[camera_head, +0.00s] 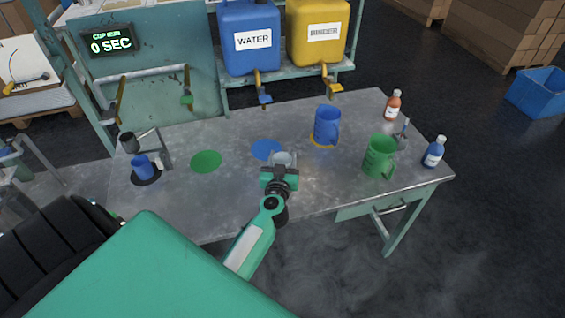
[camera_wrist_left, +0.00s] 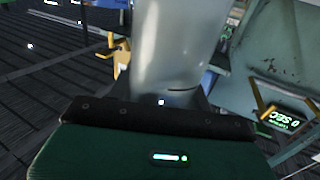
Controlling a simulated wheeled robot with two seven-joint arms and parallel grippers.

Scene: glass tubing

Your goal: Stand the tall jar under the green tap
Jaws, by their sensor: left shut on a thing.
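The tall jar is clear glass (camera_head: 284,157); in the left wrist view (camera_wrist_left: 172,50) it stands large between the jaws. My left gripper (camera_head: 280,172) is shut on it, just right of and in front of the blue disc (camera_head: 264,148). The gripper hides its lower part, so I cannot tell whether it touches the table. The green tap (camera_head: 187,98) hangs from a pipe at the back left, beyond the green disc (camera_head: 206,161) on the table. My right gripper is not in view.
A blue mug (camera_head: 327,125), a green mug (camera_head: 379,157) and bottles stand on the right of the table (camera_head: 230,192). Blue and yellow taps hang behind. The table around the green disc is clear.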

